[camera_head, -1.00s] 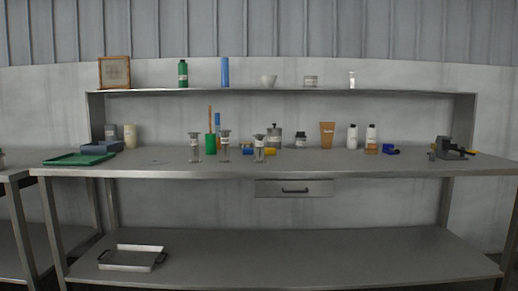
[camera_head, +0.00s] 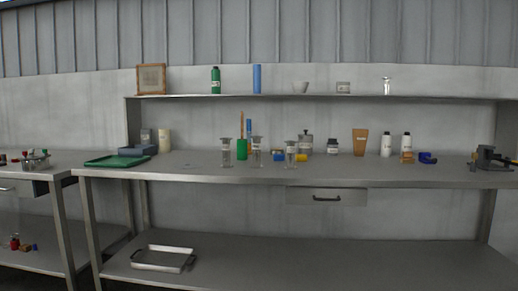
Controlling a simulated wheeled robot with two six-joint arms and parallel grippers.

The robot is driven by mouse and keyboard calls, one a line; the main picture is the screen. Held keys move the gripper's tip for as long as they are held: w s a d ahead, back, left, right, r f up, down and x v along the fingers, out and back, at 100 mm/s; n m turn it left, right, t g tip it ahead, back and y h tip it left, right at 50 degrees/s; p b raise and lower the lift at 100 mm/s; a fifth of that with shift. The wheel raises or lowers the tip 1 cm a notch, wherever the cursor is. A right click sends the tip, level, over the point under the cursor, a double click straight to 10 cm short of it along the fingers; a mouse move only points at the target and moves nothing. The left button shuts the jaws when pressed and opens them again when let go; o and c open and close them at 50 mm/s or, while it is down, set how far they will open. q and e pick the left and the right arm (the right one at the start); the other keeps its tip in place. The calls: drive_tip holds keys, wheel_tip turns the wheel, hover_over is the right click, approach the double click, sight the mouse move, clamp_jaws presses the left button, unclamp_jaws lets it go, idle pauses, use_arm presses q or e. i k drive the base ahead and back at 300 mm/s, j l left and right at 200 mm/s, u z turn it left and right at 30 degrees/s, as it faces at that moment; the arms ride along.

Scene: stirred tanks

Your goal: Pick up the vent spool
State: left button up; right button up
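Three similar spool-like pieces with wide tops and pale labels stand upright near the front of the bench: a left one (camera_head: 226,152), a middle one (camera_head: 257,152) and a right one (camera_head: 291,154). Their labels are too small to read, so I cannot tell which, if any, is the vent spool. They stand apart from one another. Neither of my grippers is in view.
The steel bench (camera_head: 400,175) has a green tray (camera_head: 117,161) at left, a green cup (camera_head: 242,149), bottles behind, and a dark vise-like tool (camera_head: 492,158) at right. A metal tray (camera_head: 163,259) lies below. A side table (camera_head: 40,176) holds small items.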

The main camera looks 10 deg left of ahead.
sight(226, 141)
drive_tip(key=j, duration=1.5)
drive_tip(key=i+z, duration=0.15)
drive_tip(key=i+j, duration=0.05)
drive_tip(key=i, duration=0.05)
